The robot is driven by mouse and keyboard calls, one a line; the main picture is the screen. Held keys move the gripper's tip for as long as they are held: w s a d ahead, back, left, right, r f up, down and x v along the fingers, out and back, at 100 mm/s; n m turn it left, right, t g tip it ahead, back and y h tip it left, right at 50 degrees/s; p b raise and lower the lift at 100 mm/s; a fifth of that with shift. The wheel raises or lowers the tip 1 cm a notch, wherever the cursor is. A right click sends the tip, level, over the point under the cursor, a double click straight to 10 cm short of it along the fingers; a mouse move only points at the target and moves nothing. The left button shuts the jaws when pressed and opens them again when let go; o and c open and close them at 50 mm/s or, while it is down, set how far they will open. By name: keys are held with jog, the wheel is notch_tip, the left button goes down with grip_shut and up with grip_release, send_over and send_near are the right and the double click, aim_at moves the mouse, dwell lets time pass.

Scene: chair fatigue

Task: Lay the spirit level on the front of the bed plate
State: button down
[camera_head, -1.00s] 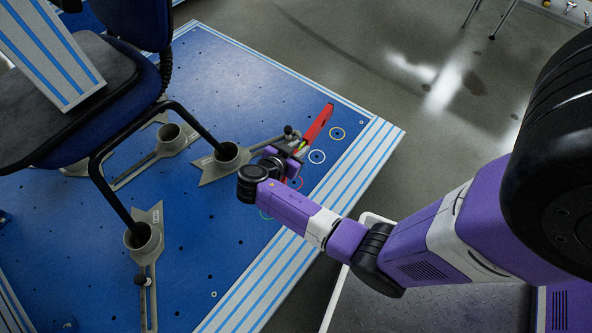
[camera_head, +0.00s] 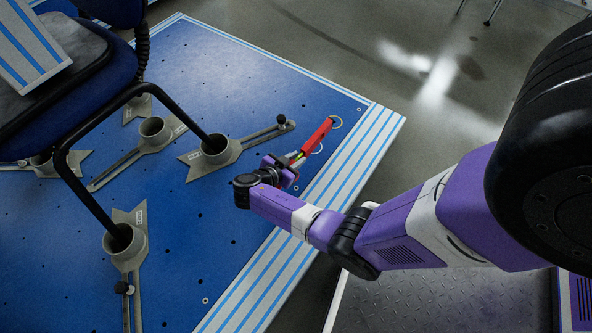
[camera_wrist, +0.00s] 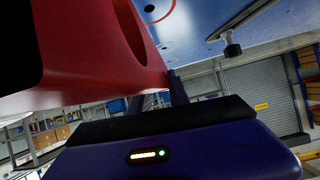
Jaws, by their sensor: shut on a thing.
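The red spirit level (camera_head: 317,135) is in my gripper (camera_head: 289,166), near the striped right edge of the blue bed plate (camera_head: 220,265). My gripper is shut on it. The level points away to the upper right in the head view, and a small green-yellow part of it shows by the fingers. In the wrist view the level (camera_wrist: 90,45) fills the upper left, close to the camera, with the blue plate (camera_wrist: 200,18) beyond. I cannot tell whether the level touches the plate.
A chair (camera_head: 100,65) stands on the plate at the upper left, its legs in grey clamp cups (camera_head: 218,148). One clamp arm with a dark knob (camera_head: 281,120) reaches close to the level. A coloured ring (camera_head: 335,122) marks the plate by the level's far end.

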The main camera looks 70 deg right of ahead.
notch_tip(320, 180, down, 5)
jog(key=b, duration=0.2)
jog(key=shift+b, duration=0.35)
jog(key=shift+r, duration=0.15)
jog(key=c, duration=1.2)
grip_release()
jog(key=shift+c, duration=0.2)
jog(key=p+v, duration=0.4)
jog(key=v, duration=0.7)
jog(key=shift+w+a+r, duration=0.1)
jog(key=shift+a+r, duration=0.1)
jog(key=shift+a, duration=0.25)
